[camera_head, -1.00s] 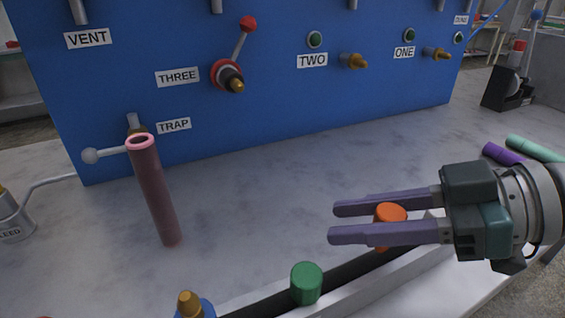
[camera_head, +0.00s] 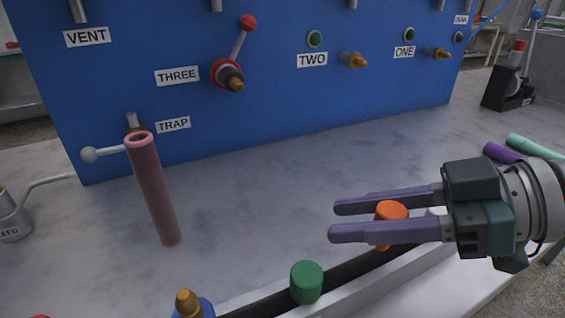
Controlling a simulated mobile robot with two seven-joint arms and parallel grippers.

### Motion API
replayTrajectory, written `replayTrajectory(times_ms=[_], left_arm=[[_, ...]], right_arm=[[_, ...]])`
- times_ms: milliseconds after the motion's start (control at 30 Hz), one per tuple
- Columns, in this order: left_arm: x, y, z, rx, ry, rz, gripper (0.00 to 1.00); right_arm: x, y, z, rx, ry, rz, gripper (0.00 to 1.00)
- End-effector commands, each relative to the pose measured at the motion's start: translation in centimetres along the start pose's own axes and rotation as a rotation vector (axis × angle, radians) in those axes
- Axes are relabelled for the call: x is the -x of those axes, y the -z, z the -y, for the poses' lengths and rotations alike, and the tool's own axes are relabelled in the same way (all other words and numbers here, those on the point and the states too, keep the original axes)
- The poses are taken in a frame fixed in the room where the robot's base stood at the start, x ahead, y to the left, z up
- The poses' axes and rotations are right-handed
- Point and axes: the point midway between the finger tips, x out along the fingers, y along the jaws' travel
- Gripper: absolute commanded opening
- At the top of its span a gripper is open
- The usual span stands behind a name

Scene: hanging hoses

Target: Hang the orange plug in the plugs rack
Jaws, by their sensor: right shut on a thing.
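The orange plug (camera_head: 391,211) is between the two purple fingers of my right gripper (camera_head: 337,221). The fingers are shut on it, well back from their tips. The plug is over the plugs rack (camera_head: 352,292), a long pale rail with a dark slot at the front right of the table. A green plug (camera_head: 306,282) stands in the same rack, left of the orange one. My left gripper is not in view.
A blue panel (camera_head: 290,110) with labelled ports and a red-knobbed lever (camera_head: 247,24) stands behind. A pink hose (camera_head: 156,195) hangs at the TRAP port. Purple (camera_head: 499,153) and mint (camera_head: 533,147) cylinders lie at right. The middle tabletop is clear.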

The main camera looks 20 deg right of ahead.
Motion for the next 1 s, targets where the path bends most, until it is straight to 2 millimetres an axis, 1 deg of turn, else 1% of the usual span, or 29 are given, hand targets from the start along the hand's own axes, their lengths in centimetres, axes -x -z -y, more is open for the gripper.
replayTrajectory(times_ms=[100, 433, 1000], left_arm=[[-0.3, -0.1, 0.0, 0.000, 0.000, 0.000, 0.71], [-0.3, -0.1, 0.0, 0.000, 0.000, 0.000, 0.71], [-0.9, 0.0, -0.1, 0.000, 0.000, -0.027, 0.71]], right_arm=[[0.0, -0.1, 0.0, 0.002, 0.000, 0.000, 0.00], [-0.1, -0.1, 0.0, 0.000, 0.000, 0.000, 0.00], [-0.6, -1.4, 0.0, 0.000, 0.001, 0.000, 0.00]])
